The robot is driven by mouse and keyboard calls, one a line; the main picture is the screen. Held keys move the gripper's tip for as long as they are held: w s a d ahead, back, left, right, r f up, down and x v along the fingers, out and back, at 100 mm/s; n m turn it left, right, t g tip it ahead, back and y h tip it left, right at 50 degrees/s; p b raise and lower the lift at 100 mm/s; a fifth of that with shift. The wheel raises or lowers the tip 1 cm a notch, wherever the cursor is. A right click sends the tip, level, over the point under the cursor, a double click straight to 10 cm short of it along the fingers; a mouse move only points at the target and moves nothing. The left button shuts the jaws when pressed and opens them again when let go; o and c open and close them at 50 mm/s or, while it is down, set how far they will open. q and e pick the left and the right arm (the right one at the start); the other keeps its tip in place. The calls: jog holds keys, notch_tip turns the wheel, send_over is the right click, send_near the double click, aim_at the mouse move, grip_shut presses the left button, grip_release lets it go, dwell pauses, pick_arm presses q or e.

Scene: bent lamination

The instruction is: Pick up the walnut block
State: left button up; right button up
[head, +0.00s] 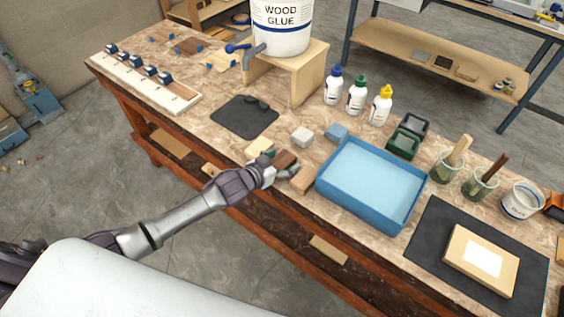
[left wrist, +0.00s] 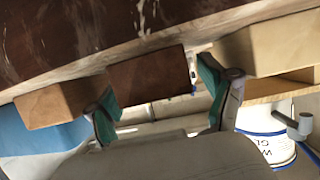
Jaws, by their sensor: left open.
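The walnut block (head: 285,158) is a dark brown block on the workbench near its front edge, between a pale wood block (head: 259,146) and an orange-brown block (head: 303,179). My left gripper (head: 280,165) is at the walnut block and partly covers it in the head view. In the left wrist view the walnut block (left wrist: 148,77) shows between the two open, teal-padded fingers of my left gripper (left wrist: 162,92). The orange-brown block (left wrist: 55,104) is beside the left finger and the pale block (left wrist: 268,45) beside the right one. My right gripper is not seen.
A blue tray (head: 372,222) stands right of the blocks. A dark mat (head: 245,117) is to the left. Glue bottles (head: 356,95) and a glue bucket (head: 281,25) on a wooden stand (head: 300,75) are farther back.

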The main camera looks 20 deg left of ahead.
pick_arm(q)
jog(key=c, duration=1.2)
jog(key=shift+c, duration=0.3)
jog(key=shift+r, duration=0.15)
